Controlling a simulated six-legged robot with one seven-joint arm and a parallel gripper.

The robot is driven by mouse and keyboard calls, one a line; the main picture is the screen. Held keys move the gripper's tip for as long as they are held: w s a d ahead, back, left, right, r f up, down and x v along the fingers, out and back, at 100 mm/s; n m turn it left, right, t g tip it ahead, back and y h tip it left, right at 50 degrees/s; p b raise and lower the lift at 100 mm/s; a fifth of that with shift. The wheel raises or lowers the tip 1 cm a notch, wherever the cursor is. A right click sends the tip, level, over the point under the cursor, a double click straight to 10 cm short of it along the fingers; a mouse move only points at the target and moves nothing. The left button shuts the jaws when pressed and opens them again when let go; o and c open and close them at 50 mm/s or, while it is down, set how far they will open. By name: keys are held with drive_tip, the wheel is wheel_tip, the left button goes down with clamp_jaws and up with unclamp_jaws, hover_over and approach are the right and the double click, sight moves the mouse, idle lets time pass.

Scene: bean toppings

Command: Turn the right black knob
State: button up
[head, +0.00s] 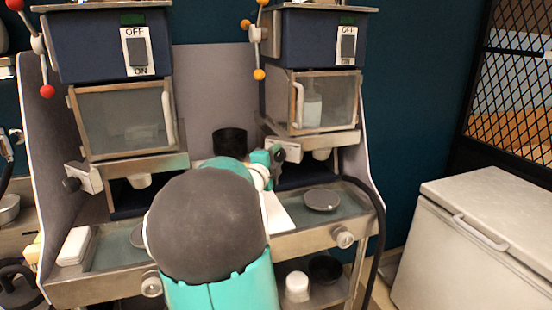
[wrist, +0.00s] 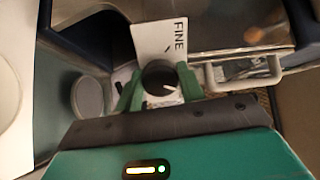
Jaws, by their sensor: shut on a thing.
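The right black knob (wrist: 160,76) sits on a white plate marked FINE (wrist: 160,40) in the wrist view. Its white pointer mark shows on its face. My gripper (wrist: 160,86) has one green finger on each side of the knob and is shut on it. In the head view my arm reaches to the right machine, and my gripper (head: 268,163) is at the left front of its lower part. My arm hides much of that area. The left black knob (head: 71,184) stands free on the left machine.
The right machine has a clear-walled box (head: 325,102) with a handle above. A dark round disc (head: 323,199) lies on the right ledge. A black cup (head: 230,142) stands between the machines. A black hose (head: 379,225) hangs at right, near a white chest (head: 480,235).

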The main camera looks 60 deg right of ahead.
drive_tip(key=shift+s+f+m, duration=0.1)
drive_tip(key=shift+m, duration=1.5)
drive_tip(key=o, duration=0.9)
drive_tip(key=shift+o, duration=0.2)
drive_tip(key=a, duration=1.4)
drive_tip(key=shift+f, duration=0.3)
